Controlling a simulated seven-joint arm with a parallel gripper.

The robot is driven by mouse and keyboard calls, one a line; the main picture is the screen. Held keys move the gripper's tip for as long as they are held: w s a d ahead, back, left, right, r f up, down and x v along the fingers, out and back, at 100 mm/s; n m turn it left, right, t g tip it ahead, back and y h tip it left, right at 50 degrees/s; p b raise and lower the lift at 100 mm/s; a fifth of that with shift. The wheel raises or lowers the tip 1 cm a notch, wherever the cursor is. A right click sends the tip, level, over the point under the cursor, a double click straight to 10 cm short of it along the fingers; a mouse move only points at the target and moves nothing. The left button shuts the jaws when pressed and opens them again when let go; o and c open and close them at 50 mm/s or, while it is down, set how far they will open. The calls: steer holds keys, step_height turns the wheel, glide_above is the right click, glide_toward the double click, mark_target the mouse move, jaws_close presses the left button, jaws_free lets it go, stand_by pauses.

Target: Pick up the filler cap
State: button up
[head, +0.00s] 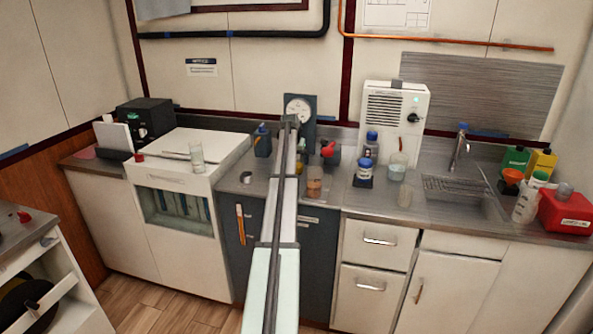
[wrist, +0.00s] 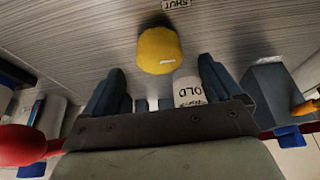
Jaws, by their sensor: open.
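A round yellow piece (wrist: 158,50) with a small pale mark shows in the wrist view, on or in front of a grey brushed surface. It looks like the filler cap, but I cannot be sure. My gripper (wrist: 160,75) is open, its two dark fingers apart, and the yellow piece lies beyond the fingertips, roughly centred between them. Nothing is held. A white piece marked "OLD" (wrist: 188,91) shows close beside the right finger.
A "SHUT" label (wrist: 176,4) lies beyond the yellow piece. A red part (wrist: 22,143) is at left in the wrist view. In the head view, a gauge (head: 299,107) stands behind my arm, with blue-capped jars (head: 364,172) and a beaker (head: 397,167) to the right.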

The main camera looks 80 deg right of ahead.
steer(key=x, duration=0.5)
steer(key=c, duration=1.1)
steer(key=shift+r, duration=0.1)
step_height(320, 180, up, 10)
stand_by(0.3)
